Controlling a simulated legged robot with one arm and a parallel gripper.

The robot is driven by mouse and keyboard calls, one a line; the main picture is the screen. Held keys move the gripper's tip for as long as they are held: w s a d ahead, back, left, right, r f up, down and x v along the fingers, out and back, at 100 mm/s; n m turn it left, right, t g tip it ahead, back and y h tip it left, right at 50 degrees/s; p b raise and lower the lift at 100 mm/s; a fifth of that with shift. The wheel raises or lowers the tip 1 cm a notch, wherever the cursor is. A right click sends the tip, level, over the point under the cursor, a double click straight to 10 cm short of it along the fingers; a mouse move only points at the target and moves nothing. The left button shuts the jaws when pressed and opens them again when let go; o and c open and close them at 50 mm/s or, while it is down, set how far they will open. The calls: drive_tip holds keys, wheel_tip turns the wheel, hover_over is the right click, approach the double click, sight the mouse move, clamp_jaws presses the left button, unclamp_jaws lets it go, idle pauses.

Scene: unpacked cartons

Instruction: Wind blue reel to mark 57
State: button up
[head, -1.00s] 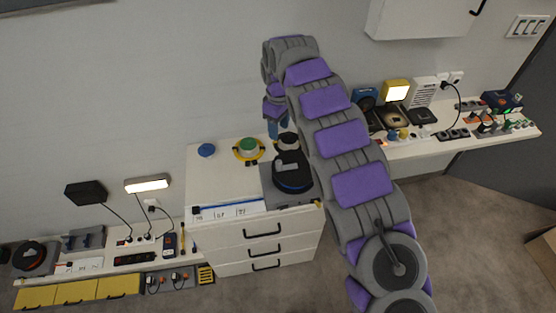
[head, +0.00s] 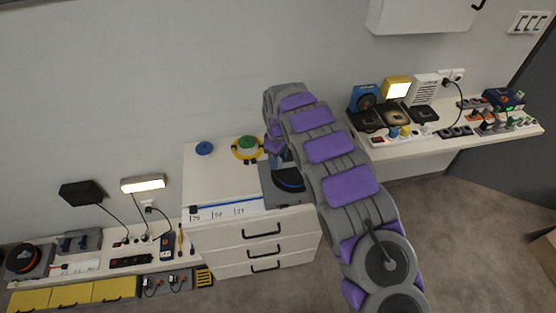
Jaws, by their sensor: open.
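The blue reel (head: 289,181) is a dark drum with a blue rim on a grey base, on the right side of the white cabinet top. A blue strip (head: 230,208) runs from it leftward along the front edge, above a white scale (head: 222,214) whose labels look like 75, 57 and 27. The strip's dark left end lies near the leftmost label. My gripper (head: 279,158) is open and points down at the back of the reel, partly hiding it. I cannot tell whether the fingers touch it or stand around its knob, which is hidden.
A green button in a yellow ring (head: 247,147) stands just left of my gripper, and a blue knob (head: 204,148) is farther left. The cabinet top between them and the scale is clear. A crowded shelf (head: 460,142) is at the right, a low bench (head: 90,265) at the left.

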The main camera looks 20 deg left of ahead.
drive_tip(key=shift+f, duration=0.3)
drive_tip(key=shift+c, duration=0.4)
clamp_jaws()
